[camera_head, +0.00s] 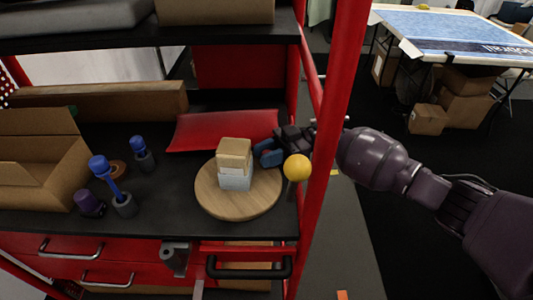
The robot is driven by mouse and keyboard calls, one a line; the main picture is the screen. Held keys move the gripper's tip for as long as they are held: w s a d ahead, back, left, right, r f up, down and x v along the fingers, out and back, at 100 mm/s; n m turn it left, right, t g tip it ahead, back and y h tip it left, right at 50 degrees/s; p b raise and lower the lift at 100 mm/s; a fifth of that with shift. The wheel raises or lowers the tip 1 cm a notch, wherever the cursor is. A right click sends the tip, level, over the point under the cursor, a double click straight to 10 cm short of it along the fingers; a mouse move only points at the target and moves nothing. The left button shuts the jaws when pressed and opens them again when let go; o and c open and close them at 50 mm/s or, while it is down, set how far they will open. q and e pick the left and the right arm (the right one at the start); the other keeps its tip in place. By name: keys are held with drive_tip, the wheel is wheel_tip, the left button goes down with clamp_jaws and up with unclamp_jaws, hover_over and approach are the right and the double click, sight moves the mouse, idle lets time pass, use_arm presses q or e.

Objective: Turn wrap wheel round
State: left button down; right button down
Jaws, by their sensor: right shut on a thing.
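A round wooden wheel (213,198) lies flat on the black shelf top, near its right end. A block (235,155), tan on top and pale blue-white on its lower part, stands upright near the wheel's middle. A yellow ball knob (298,168) on a short post stands at the wheel's right edge. My right gripper (281,157) reaches in from the right past the red post and is shut at the knob. One blue fingertip shows between block and knob; the other finger is hidden. My left gripper is out of view.
A red upright post (337,110) stands close beside my right wrist. A red sheet (217,132) lies behind the wheel. Blue-topped tools (103,168) and an open cardboard box (45,175) stand at the left. A handled red drawer front (60,254) is below.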

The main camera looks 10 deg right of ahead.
drive_tip(key=c, duration=0.9)
unclamp_jaws()
drive_tip(key=shift+b+v, duration=0.7)
drive_tip(key=shift+v, duration=4.75)
